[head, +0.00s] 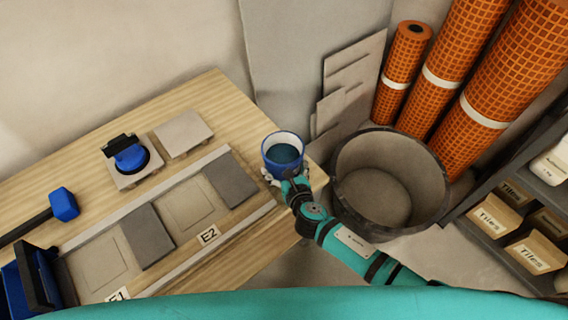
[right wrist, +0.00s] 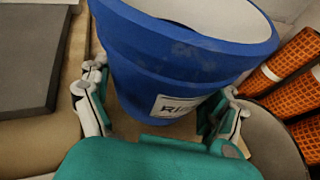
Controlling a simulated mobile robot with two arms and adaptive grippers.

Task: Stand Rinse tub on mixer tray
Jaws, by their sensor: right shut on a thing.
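The rinse tub (head: 284,151) is blue outside and pale inside, with dark bluish contents, at the right end of the wooden bench. In the right wrist view the tub (right wrist: 185,60) fills the upper middle, and part of its label reads "RIN". My right gripper (head: 282,177) is shut on the tub, with a finger on each side in the right wrist view (right wrist: 165,92). The tub looks about upright; I cannot tell whether its base touches the bench. My left gripper is out of view. I cannot identify a mixer tray in either view.
The wooden bench (head: 215,95) holds grey tiles (head: 148,235), a blue suction lifter (head: 130,157) and a blue-headed mallet (head: 63,204). A large grey bucket (head: 365,195) stands right of the bench. Orange rolls (head: 402,70) and a shelf with tile boxes (head: 495,215) are farther right.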

